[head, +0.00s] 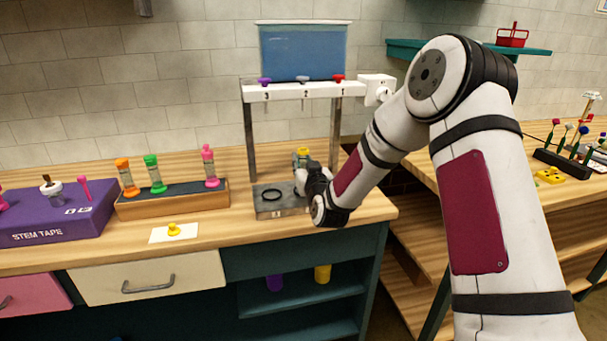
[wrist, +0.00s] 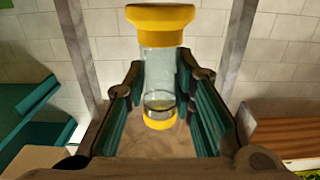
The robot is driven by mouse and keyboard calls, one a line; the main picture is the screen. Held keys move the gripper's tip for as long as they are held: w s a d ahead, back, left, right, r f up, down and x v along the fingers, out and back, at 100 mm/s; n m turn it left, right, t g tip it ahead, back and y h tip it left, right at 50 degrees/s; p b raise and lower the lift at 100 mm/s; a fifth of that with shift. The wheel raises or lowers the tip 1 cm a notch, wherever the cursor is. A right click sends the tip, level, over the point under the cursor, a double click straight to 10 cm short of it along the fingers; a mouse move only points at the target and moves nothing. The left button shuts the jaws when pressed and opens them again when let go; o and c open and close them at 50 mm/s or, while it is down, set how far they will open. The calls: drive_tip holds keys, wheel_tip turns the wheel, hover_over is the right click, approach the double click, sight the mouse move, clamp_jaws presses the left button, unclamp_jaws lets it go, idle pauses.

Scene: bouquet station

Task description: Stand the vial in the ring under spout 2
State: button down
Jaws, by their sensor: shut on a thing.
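A clear vial with a yellow top and base (wrist: 160,62) stands upright between the fingers of my gripper (wrist: 168,78), which is shut on it. In the head view the vial's yellow top (head: 303,151) shows just above my gripper (head: 303,172), partly hidden by it. Spout 2 (head: 305,94) is the middle one on the white bar, with a pale knob. Below the bar is a grey tray (head: 265,210) with a dark ring (head: 272,195) at its left; my gripper hides its right part. A dark band circles the vial's lower end; I cannot tell whether it is a ring.
Two posts (head: 249,140) carry the bar, with a blue tank (head: 303,50) above. A wooden rack (head: 170,203) with several coloured vials stands left. A yellow piece (head: 173,229) lies on a white card in front. The purple box (head: 55,225) is farther left.

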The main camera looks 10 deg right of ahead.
drive_tip(key=shift+w+f, duration=0.1)
drive_tip(key=shift+f, duration=1.6)
drive_tip(key=shift+f, duration=0.15)
drive_tip(key=c, duration=1.3)
unclamp_jaws()
drive_tip(key=shift+c, duration=0.2)
